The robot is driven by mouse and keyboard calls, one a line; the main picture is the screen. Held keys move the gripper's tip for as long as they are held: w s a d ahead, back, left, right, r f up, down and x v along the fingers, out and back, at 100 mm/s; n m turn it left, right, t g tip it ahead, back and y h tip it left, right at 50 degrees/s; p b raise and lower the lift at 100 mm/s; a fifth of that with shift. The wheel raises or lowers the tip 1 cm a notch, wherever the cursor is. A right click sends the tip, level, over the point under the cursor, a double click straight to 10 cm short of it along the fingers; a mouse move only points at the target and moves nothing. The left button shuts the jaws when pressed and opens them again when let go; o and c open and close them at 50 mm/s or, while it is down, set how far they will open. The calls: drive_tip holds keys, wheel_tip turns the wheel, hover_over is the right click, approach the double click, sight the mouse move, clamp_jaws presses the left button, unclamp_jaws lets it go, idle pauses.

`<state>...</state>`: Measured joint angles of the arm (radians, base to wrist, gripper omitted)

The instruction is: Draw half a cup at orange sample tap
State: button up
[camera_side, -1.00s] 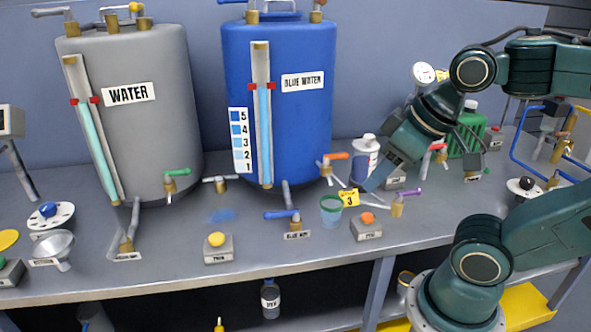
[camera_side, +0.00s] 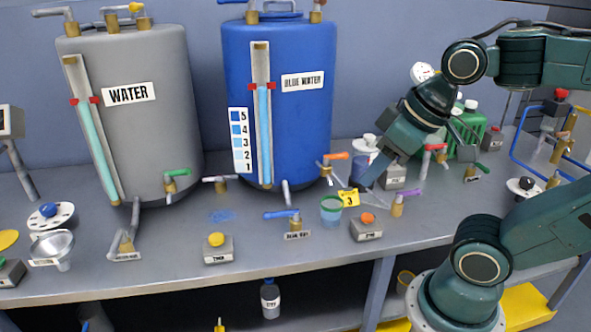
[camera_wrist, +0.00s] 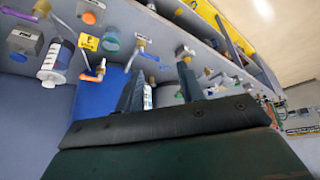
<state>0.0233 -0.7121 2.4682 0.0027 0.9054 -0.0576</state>
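The orange sample tap (camera_side: 336,157) sticks out low on the right side of the blue tank marked BLUE WATER (camera_side: 300,120). A small teal see-through cup (camera_side: 331,210) stands on the bench in front of it, beside the yellow tag marked 3 (camera_side: 348,198). The cup also shows in the wrist view (camera_wrist: 111,42). My gripper (camera_side: 366,185) points down to the right of the tap and the cup, apart from the cup. In the wrist view its two fingers (camera_wrist: 159,82) are apart, with nothing held between them. The cup's contents cannot be told.
A blue-handled tap (camera_side: 284,215) stands left of the cup, and an orange-button box (camera_side: 367,227) to its right. A purple-handled tap (camera_side: 402,200) and a white-capped bottle (camera_side: 369,141), partly hidden by my gripper, are close to the arm.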

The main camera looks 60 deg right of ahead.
drive_tip(key=w+d+r+n+h, duration=0.1)
drive_tip(key=w+d+r+n, duration=0.1)
drive_tip(key=w+d, duration=0.25)
drive_tip(key=n+g, duration=0.4)
drive_tip(key=n, duration=0.3)
hover_over(339, 155)
drive_tip(key=s+a, duration=0.2)
wheel_tip(339, 155, down, 3)
drive_tip(key=shift+d+h, duration=0.15)
drive_tip(key=shift+h, duration=0.15)
drive_tip(key=f, duration=0.4)
drive_tip(key=w+d+f, duration=0.1)
drive_tip(key=f, duration=0.4)
drive_tip(key=w+f, duration=0.1)
drive_tip(key=f, duration=0.3)
drive_tip(key=shift+d+f, duration=0.25)
drive_tip(key=shift+d, duration=0.15)
clamp_jaws()
